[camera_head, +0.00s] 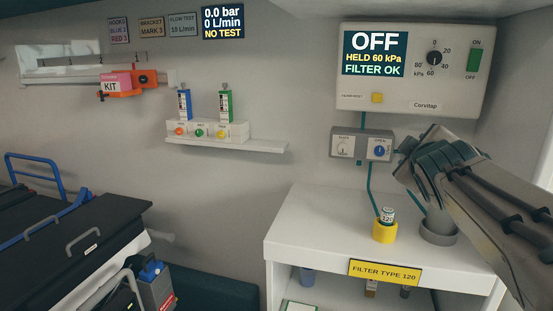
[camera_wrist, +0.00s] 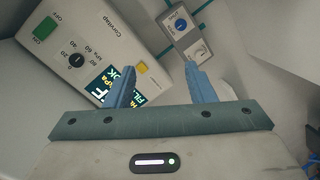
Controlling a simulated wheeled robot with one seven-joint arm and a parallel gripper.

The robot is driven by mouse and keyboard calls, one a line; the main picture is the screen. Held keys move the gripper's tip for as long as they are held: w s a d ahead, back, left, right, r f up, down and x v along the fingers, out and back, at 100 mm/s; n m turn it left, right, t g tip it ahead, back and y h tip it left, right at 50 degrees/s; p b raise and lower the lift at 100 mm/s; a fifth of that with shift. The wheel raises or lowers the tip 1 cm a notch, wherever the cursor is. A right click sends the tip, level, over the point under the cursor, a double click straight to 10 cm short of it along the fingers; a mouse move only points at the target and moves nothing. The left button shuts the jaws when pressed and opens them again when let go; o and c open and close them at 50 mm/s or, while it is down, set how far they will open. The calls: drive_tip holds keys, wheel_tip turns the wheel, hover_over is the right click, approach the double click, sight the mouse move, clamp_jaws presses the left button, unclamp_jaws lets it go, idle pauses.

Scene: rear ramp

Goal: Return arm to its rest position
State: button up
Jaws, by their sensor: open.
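My gripper (camera_wrist: 163,88) is open and empty in the wrist view, with its two blue-grey fingers apart. In the head view my arm comes in from the right, and the gripper (camera_head: 405,158) is in front of the wall by the small valve box (camera_head: 361,146). The valve box has a white knob and a blue knob, and I cannot tell whether a finger touches it. The suction unit (camera_head: 411,98) above reads OFF, HELD 60 kPa, FILTER OK. It shows tilted in the wrist view (camera_wrist: 110,32).
A white cabinet (camera_head: 325,222) stands below, with a yellow cup (camera_head: 384,232) holding a small canister and a grey cup (camera_head: 438,234). A wall shelf (camera_head: 225,143) carries several flow units. A stretcher (camera_head: 80,250) is at left. Open space lies between stretcher and cabinet.

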drive_tip(key=s+a+f+m+g+y+p, duration=0.2)
drive_tip(key=s+a+f+m+g+p, duration=0.2)
drive_tip(key=s+a+f+g+p, duration=0.2)
drive_tip(key=s+a+f+m+g+y+p, duration=0.2)
drive_tip(key=s+a+f+m+g+p, duration=0.2)
drive_tip(key=s+p, duration=0.6)
drive_tip(key=s+a+f+g, duration=0.2)
drive_tip(key=s, duration=0.2)
drive_tip(key=shift+s+m, duration=0.2)
drive_tip(key=shift+m, duration=0.1)
